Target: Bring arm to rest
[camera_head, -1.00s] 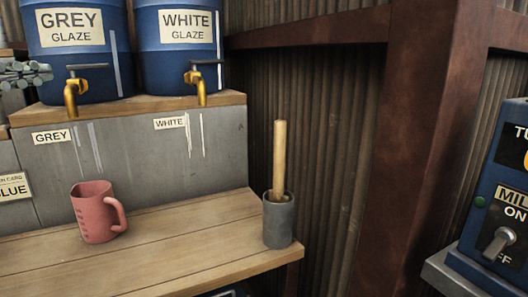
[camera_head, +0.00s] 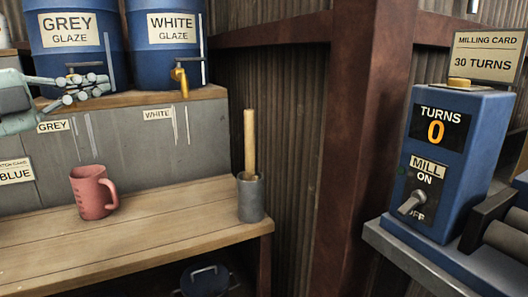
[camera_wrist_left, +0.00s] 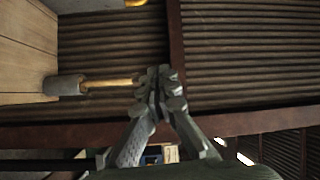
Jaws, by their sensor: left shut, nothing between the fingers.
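My left gripper (camera_head: 82,88) is at the left of the head view, in front of the grey glaze barrel (camera_head: 77,40) and its tap. It is shut and empty. In the left wrist view the gripper's fingers (camera_wrist_left: 160,85) are together, with the corrugated wall beyond them. The gripper is above the wooden bench and touches nothing that I can see. My right gripper is not in view.
A pink measuring jug (camera_head: 92,192) and a grey pot (camera_head: 251,198) with a wooden stick (camera_head: 250,143) stand on the bench (camera_head: 120,245). The white glaze barrel (camera_head: 166,45) is behind. A blue mill control box (camera_head: 450,165), showing 0 turns, stands right of a rusty post (camera_head: 350,150).

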